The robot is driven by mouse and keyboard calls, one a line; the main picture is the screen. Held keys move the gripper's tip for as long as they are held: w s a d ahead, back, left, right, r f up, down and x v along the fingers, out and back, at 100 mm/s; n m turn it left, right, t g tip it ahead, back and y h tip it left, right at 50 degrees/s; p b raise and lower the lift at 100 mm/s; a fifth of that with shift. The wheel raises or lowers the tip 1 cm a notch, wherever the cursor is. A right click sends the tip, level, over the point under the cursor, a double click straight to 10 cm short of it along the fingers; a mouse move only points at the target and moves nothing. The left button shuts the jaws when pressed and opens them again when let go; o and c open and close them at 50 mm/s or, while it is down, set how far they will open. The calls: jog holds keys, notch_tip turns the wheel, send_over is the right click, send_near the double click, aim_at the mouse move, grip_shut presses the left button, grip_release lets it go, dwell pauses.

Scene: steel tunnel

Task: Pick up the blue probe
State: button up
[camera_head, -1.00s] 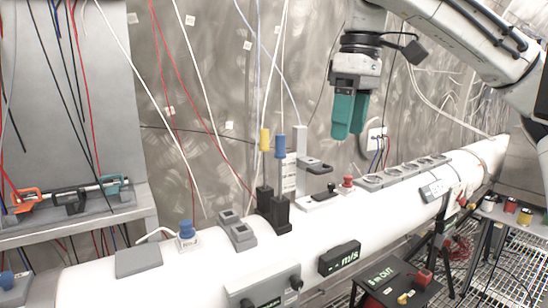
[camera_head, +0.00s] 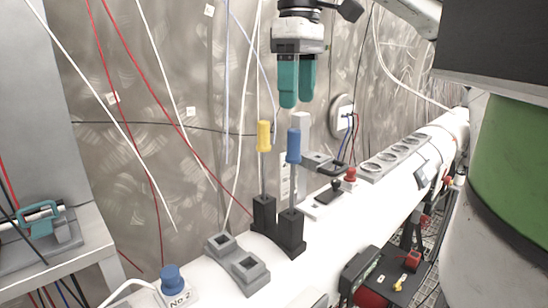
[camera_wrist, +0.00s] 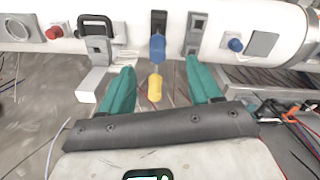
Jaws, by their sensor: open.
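The blue probe (camera_head: 293,146) stands upright, its blue handle on a thin shaft in a black holder (camera_head: 291,232) on the white pipe. A yellow probe (camera_head: 263,136) stands to its left in a similar black holder (camera_head: 264,212). My gripper (camera_head: 297,95) has teal fingers pointing down and appears just above the blue handle in the head view; its depth there is unclear. In the wrist view my gripper (camera_wrist: 160,66) is open and empty. The blue probe (camera_wrist: 157,48) shows ahead between the fingertips, with the yellow probe (camera_wrist: 154,87) lower in the gap.
A grey two-socket block (camera_head: 238,262) and a blue-knobbed unit (camera_head: 172,282) sit left of the holders. A grey bracket (camera_head: 325,160) and red knob (camera_head: 350,174) are to the right. Cables hang by the wall at left. A grey shelf (camera_head: 75,245) stands front left.

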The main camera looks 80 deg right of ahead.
send_over(294, 157)
jog(key=f, duration=0.5)
jog(key=shift+d, duration=0.4)
jog(key=shift+d+f+p, duration=0.15)
jog(key=shift+f+p, duration=0.45)
jog(key=shift+f, duration=2.25)
grip_shut()
